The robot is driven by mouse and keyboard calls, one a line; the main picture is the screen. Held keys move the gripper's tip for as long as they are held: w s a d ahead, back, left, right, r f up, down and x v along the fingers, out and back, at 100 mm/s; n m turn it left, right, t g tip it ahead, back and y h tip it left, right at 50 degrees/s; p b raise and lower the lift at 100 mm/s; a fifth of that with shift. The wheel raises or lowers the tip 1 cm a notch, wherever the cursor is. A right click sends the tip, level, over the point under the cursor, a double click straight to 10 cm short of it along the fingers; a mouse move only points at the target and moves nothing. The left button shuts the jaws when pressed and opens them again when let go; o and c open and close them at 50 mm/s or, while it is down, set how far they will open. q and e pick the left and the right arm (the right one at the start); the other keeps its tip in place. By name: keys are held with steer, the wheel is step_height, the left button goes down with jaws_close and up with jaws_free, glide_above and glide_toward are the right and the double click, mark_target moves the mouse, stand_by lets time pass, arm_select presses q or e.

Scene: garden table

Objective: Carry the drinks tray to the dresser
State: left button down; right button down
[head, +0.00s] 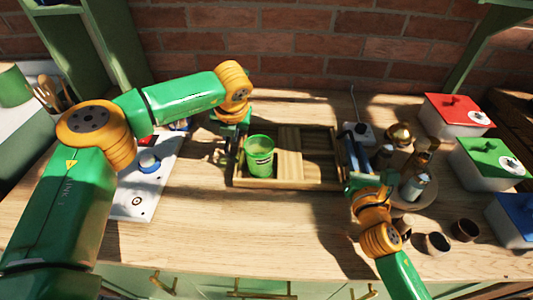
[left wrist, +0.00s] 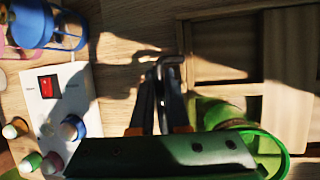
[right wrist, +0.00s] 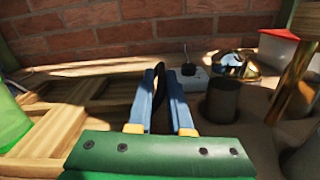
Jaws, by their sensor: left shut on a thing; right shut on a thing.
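The wooden drinks tray (head: 290,185) is at the middle of a wooden top with drawers below. A green cup (head: 259,157) stands upright in its left part; the rest of the tray looks empty. My left gripper (head: 236,150) is shut on the dark handle (left wrist: 170,65) at the tray's left end. My right gripper (head: 353,158) is shut on the other dark handle (right wrist: 158,85) at the right end. The tray looks level. I cannot tell whether its bottom touches the top.
Left of the tray lies a white panel (head: 135,195) with knobs. Close on the right are bottles (head: 412,187), a brass pot (head: 399,135) and dark cups (head: 465,230). Lidded boxes (head: 455,115) line the right edge. A brick wall (head: 290,60) stands behind. The front middle is clear.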

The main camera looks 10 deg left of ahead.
arm_select(q)
steer(key=shift+w+a+f, duration=0.1)
steer(key=shift+w, duration=0.05)
arm_select(e)
steer(key=shift+w+d+f, duration=0.1)
steer(key=shift+d+f, duration=0.15)
steer(key=shift+f, duration=0.3)
arm_select(q)
steer(key=c, duration=1.3)
jaws_free()
steer(key=shift+w+d+f, duration=0.1)
steer(key=shift+w+d, duration=0.1)
steer(key=shift+c, duration=0.2)
arm_select(e)
steer(key=c, duration=1.3)
jaws_free()
steer(key=shift+w+d+f, duration=0.15)
steer(key=shift+d, duration=0.05)
arm_select(q)
steer(key=o, duration=0.4)
steer(key=shift+w+d, duration=0.1)
steer(key=shift+d, duration=0.05)
arm_select(e)
steer(key=o, duration=0.4)
steer(key=shift+w+d, duration=0.1)
steer(key=shift+w, duration=0.05)
steer(key=shift+o, duration=0.3)
steer(key=shift+r, duration=0.25)
